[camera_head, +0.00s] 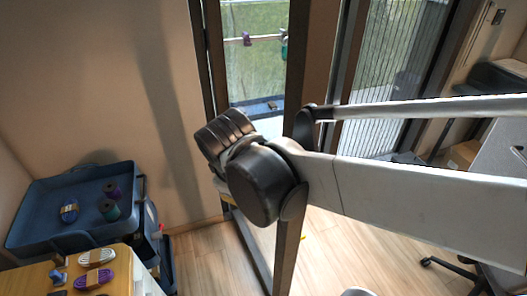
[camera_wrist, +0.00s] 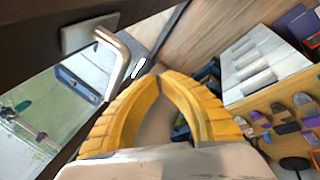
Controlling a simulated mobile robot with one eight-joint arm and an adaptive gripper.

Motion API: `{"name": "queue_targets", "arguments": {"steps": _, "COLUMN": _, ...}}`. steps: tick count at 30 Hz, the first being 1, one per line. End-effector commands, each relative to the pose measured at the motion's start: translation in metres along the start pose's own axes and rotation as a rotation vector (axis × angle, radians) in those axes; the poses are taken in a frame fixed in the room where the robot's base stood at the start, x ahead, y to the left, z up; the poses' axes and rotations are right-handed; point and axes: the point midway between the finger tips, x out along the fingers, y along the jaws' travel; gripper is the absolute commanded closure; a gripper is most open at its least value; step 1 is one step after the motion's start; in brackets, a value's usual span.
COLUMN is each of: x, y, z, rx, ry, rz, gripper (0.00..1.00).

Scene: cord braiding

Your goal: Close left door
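A dark-framed glass door (camera_head: 297,55) stands left of centre in the head view, behind my arm. Its lower part runs down to the wood floor, and its handle is hidden there. In the wrist view the dark frame (camera_wrist: 35,38) fills the upper left, with a silver lever handle (camera_wrist: 118,48) on a light plate. My gripper (camera_wrist: 160,75) shows two yellow ribbed fingers whose tips meet, with nothing seen between them. The tips look just right of and below the handle in the picture; contact cannot be told. In the head view my wrist hides the gripper.
A blue tray cart (camera_head: 40,195) with spools stands at the left, beside a wooden-topped table (camera_head: 125,262). Another glazed panel (camera_head: 395,65) is at the right. A chair base (camera_head: 455,270) is at lower right. Open floor lies around the door's foot.

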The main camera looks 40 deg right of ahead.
Motion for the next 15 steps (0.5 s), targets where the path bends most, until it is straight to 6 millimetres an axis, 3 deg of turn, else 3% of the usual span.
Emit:
{"name": "queue_targets", "arguments": {"steps": 9, "x": -0.029, "y": 0.068, "z": -0.018, "rx": -0.562, "ry": -0.395, "rz": 0.014, "gripper": 1.00}}
{"name": "queue_targets", "arguments": {"steps": 15, "x": -0.035, "y": 0.090, "z": -0.024, "rx": -0.828, "ry": -0.629, "rz": -0.044, "gripper": 1.00}}
